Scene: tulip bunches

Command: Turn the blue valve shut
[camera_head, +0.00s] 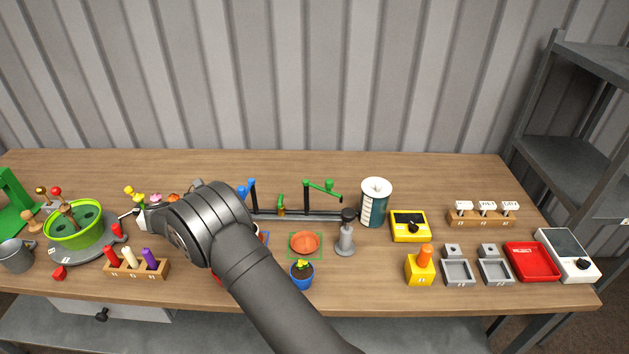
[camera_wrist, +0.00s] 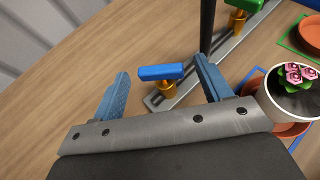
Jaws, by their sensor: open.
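The blue valve (camera_wrist: 161,73) shows in the wrist view as a flat blue bar handle on a brass stem, mounted on a grey rail (camera_wrist: 200,80). The handle lies roughly left to right in that view. My gripper (camera_wrist: 162,66) is open, with one blue finger left of the handle and one right of it. A gap shows on both sides, and I see no contact. In the head view my arm hides the gripper and the blue valve. A blue spout (camera_head: 247,187) on a black post shows just beyond my arm.
A black post (camera_wrist: 207,25) stands close to the right finger. A green valve (camera_wrist: 241,8) sits farther along the rail. A pot with pink flowers (camera_wrist: 297,93) is right of the gripper. Bare table lies left of the valve. A green bowl (camera_head: 75,232) stands left of my arm.

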